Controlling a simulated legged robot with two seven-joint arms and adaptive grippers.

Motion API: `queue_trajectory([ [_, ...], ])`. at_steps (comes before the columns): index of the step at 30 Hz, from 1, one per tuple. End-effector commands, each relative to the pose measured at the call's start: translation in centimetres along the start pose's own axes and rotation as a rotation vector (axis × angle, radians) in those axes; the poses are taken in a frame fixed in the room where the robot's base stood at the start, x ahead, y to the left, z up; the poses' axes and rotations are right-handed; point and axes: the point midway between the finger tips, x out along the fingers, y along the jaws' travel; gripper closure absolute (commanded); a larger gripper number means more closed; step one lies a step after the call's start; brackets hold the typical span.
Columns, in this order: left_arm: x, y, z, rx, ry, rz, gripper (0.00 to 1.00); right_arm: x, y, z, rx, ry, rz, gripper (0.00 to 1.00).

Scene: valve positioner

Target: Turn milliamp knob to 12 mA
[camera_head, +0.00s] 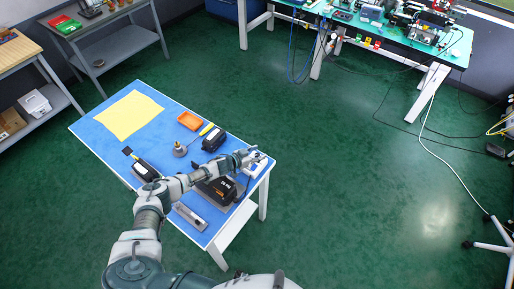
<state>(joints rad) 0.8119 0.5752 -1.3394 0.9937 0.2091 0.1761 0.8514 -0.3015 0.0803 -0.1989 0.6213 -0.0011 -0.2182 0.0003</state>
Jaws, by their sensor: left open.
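My left arm reaches over the blue-topped table (88,134). My left gripper (250,157) is open at the table's right end. It is over or just beside a small light-coloured box (258,166), which it partly covers. The milliamp knob is too small or too hidden to make out, and so is any reading. A dark, boxy device (215,191) with a pale label stands below the gripper in the picture, partly behind my forearm. I cannot tell whether the gripper touches anything. My right gripper is out of view.
On the table are a yellow cloth (130,115), an orange tray (190,121), a grey round part (180,150), black devices (213,141) (145,170) and a metal bar (190,216). A workbench (390,38) stands at the back.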

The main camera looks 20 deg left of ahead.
Motion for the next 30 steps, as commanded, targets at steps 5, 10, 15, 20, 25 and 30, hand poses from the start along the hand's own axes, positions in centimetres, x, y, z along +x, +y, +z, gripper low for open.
queue_trajectory([
  [5,-1.5,-0.1,-3.6,0.004,0.003,0.0,0.46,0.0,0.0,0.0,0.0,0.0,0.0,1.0],
  [10,-2.6,-0.2,-6.4,0.003,0.003,-0.001,0.46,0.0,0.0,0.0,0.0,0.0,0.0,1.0],
  [15,-3.2,-0.2,-7.6,0.0,0.001,-0.001,0.46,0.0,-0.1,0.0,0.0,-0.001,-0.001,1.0],
  [20,-3.2,-0.2,-7.7,-0.001,0.0,-0.002,0.46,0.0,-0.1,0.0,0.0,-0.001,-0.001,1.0],
  [25,-3.1,-0.1,-7.6,0.005,-0.001,-0.002,0.47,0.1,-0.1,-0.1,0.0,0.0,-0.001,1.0],
  [30,-1.1,2.9,-4.5,0.255,-0.045,-0.015,0.47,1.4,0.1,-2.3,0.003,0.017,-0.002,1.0],
])
